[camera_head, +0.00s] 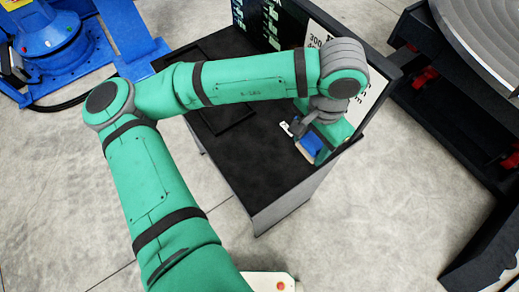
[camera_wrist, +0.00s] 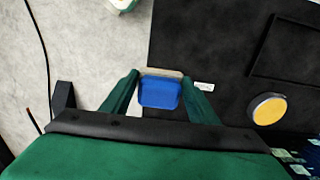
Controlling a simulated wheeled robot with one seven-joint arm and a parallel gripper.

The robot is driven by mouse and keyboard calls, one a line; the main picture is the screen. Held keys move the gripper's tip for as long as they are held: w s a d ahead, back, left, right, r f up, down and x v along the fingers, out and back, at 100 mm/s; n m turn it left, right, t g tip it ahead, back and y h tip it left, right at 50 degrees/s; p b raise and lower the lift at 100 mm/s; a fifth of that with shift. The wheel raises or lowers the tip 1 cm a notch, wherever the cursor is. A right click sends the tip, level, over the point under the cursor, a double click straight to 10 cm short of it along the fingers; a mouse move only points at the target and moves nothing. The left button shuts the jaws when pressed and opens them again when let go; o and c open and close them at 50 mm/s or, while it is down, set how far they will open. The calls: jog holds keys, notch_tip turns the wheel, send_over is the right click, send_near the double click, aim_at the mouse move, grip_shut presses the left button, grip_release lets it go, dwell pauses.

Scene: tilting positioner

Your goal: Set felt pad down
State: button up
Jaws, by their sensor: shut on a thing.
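The felt pad (camera_wrist: 160,94) is a blue block with a pale tan layer along its far edge in the wrist view. My gripper (camera_wrist: 160,88) is shut on it, with one green finger on each side. In the head view the blue pad (camera_head: 309,146) shows below my gripper (camera_head: 318,143), over the right part of the black table top (camera_head: 235,165). In the wrist view it overlaps the table's edge, with floor to the left. Whether its underside touches the table cannot be told.
A panel with a white printed sheet (camera_head: 372,98) stands close behind my gripper. A thin rectangular frame (camera_head: 222,118) lies on the table. A yellow disc (camera_wrist: 268,108) and a small white label (camera_wrist: 204,86) show nearby. The table's front middle is bare.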

jog(key=w+a+f, duration=0.2)
jog(key=a+f, duration=0.2)
jog(key=a, duration=0.4)
send_over(258, 163)
jog(key=f, duration=0.4)
jog(key=shift+s+d+f, duration=0.1)
jog(key=shift+d+f, duration=0.15)
jog(key=shift+d, duration=0.1)
jog(key=shift+a+f, duration=0.2)
jog(key=shift+f, duration=1.8)
jog(key=shift+f, duration=0.2)
jog(key=o, duration=1)
jog(key=shift+a, duration=0.1)
jog(key=shift+r, duration=0.1)
notch_tip(258, 163, up, 12)
jog(key=shift+r, duration=0.15)
